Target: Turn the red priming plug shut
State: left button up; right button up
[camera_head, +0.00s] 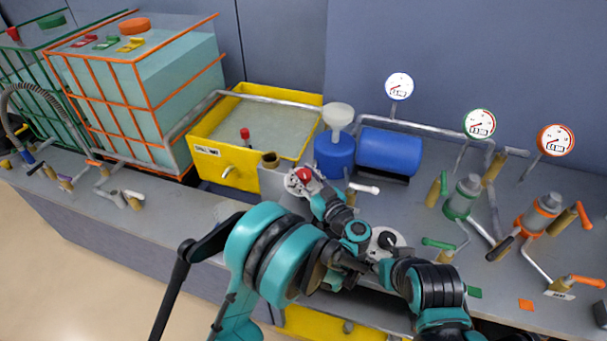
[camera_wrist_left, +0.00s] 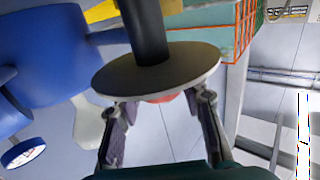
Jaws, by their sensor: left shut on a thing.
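The red priming plug (camera_head: 304,174) shows as a small red cap beside a pale round flange, in front of the yellow tray. My left gripper (camera_head: 307,180) is at it, with its arm curving up from below. In the left wrist view my left gripper (camera_wrist_left: 163,112) has a finger on each side of a red piece (camera_wrist_left: 161,98). A grey disc (camera_wrist_left: 155,70) with a dark post hides most of that red piece, so I cannot tell how far the plug is turned.
A yellow tray (camera_head: 198,130) stands behind the plug, with a blue tank (camera_head: 390,151) and a white funnel (camera_head: 338,114) to its right. Several valves and gauges (camera_head: 479,124) fill the bench's right side. Caged tanks (camera_head: 180,72) stand at the left.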

aim_at(303, 172)
pick_arm(q)
jog(key=o, duration=1.2)
jog(key=shift+r, duration=0.1)
notch_tip(303, 172, up, 10)
jog(key=shift+f, duration=0.1)
